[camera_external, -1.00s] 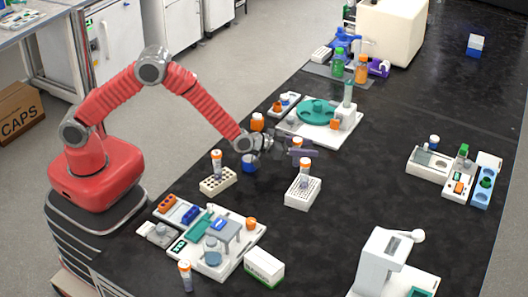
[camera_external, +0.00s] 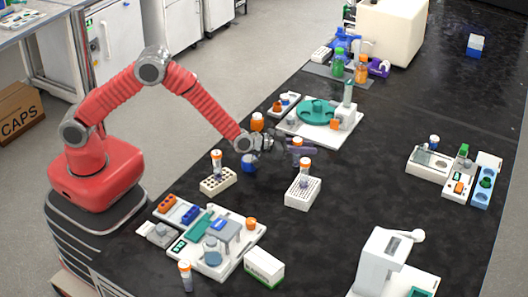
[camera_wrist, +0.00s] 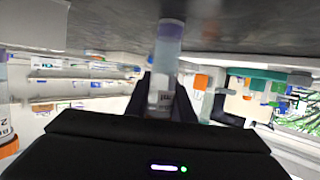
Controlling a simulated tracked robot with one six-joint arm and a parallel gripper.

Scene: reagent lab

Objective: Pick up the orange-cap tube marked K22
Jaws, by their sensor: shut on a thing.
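My gripper (camera_external: 294,151) is over the bench, behind the white rack. It is shut on an orange-cap tube (camera_external: 297,142), whose cap shows above the fingers. In the wrist view the held tube (camera_wrist: 166,62) is between the dark fingers; its label is only partly in view and too small to read. A second orange-cap tube (camera_external: 305,164) stands upright in the white rack (camera_external: 302,194), just in front of my gripper. A tube with an orange cap (camera_wrist: 8,146) also shows at the left edge of the wrist view, cut off. I cannot read K22 on any tube.
A beige rack (camera_external: 217,182) with an orange-cap tube and a blue object (camera_external: 249,162) are to the left. A white station with a green disc (camera_external: 316,111) is behind. A white tray with devices (camera_external: 232,262) is in front. Bare bench (camera_external: 360,200) lies to the right.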

